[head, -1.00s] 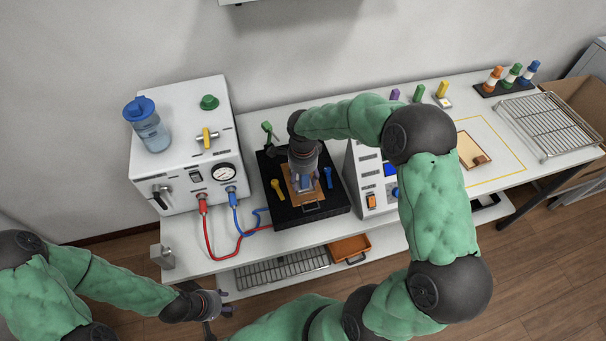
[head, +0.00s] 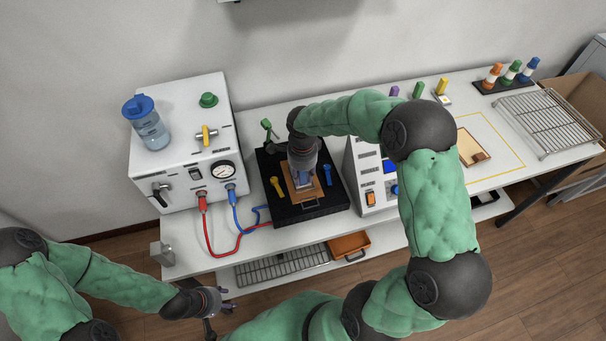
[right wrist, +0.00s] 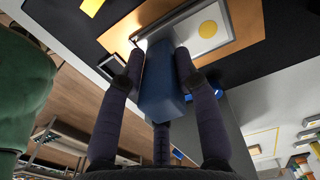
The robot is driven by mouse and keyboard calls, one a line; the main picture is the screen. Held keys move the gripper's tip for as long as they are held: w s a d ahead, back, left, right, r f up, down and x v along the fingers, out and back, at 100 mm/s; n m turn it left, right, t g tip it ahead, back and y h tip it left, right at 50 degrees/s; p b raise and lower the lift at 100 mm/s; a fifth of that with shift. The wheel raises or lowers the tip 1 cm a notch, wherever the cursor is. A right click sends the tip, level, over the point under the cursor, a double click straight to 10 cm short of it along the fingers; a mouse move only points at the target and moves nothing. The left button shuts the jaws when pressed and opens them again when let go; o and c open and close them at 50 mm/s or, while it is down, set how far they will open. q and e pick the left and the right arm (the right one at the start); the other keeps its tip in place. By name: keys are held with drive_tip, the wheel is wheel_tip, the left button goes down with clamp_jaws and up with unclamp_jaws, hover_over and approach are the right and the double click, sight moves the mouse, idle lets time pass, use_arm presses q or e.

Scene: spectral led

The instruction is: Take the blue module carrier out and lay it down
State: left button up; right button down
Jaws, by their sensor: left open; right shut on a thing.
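The blue module carrier shows as a blue block (right wrist: 160,85) between the fingers of my right gripper in the right wrist view. My right gripper (right wrist: 157,68) is shut on it, one finger on each side. In the head view my right gripper (head: 303,181) points down over the copper-coloured plate (head: 290,183) in the black fixture (head: 331,203), and it hides much of the carrier. I cannot tell whether the carrier touches the plate. My left gripper (head: 221,301) is open and empty, in front of the bench at lower left.
A white box with a gauge (head: 182,130) and red (head: 210,238) and blue hoses stands left of the fixture. A white instrument (head: 370,165) stands close on its right. Further right are a yellow-outlined area (head: 500,150), a wire rack (head: 548,122) and coloured bottles (head: 511,74).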

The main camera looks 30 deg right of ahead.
drive_tip(key=shift+r+p, duration=0.7)
drive_tip(key=shift+r, duration=0.8)
drive_tip(key=shift+r, duration=0.2)
